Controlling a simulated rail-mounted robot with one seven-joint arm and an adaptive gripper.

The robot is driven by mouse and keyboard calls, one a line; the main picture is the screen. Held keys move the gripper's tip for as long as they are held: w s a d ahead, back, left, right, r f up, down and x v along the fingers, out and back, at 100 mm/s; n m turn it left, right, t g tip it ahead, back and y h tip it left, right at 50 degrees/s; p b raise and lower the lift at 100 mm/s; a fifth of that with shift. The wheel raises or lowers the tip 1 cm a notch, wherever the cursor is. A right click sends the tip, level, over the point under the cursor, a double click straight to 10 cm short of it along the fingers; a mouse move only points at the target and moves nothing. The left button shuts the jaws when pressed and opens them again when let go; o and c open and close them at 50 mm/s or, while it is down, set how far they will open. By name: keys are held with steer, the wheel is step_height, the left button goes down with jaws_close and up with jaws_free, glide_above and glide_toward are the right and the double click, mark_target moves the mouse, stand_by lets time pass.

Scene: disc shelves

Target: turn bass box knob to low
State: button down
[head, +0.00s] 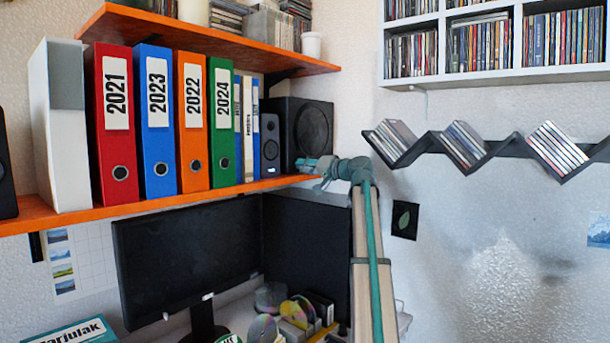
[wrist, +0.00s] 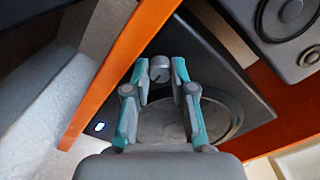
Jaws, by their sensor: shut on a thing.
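The bass box (head: 297,112) is a black speaker with a large round cone, standing at the right end of the orange shelf in the head view. The same box (wrist: 215,75) fills the middle of the wrist view, tilted in the picture. Its small grey round knob (wrist: 160,68) sits between my fingertips; its exact pointer angle is hard to read. My gripper (wrist: 161,71), with teal fingers, is shut on the knob. In the head view my gripper (head: 303,164) is at the lower front of the box, and the knob cannot be made out there.
A small two-cone speaker (head: 270,145) stands just left of the box, beside several binders (head: 196,120). The orange shelf edge (wrist: 118,70) runs close by my gripper. A black monitor (head: 185,255) is below. A small light (wrist: 99,126) glows on the box.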

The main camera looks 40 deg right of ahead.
steer(key=shift+f+n+b, duration=0.1)
steer(key=shift+n+b, duration=0.3)
steer(key=shift+n, duration=0.3)
steer(key=c, duration=1)
jaws_free()
steer(key=shift+s, duration=0.1)
steer(key=shift+v, duration=3.95)
steer(key=shift+a, duration=0.1)
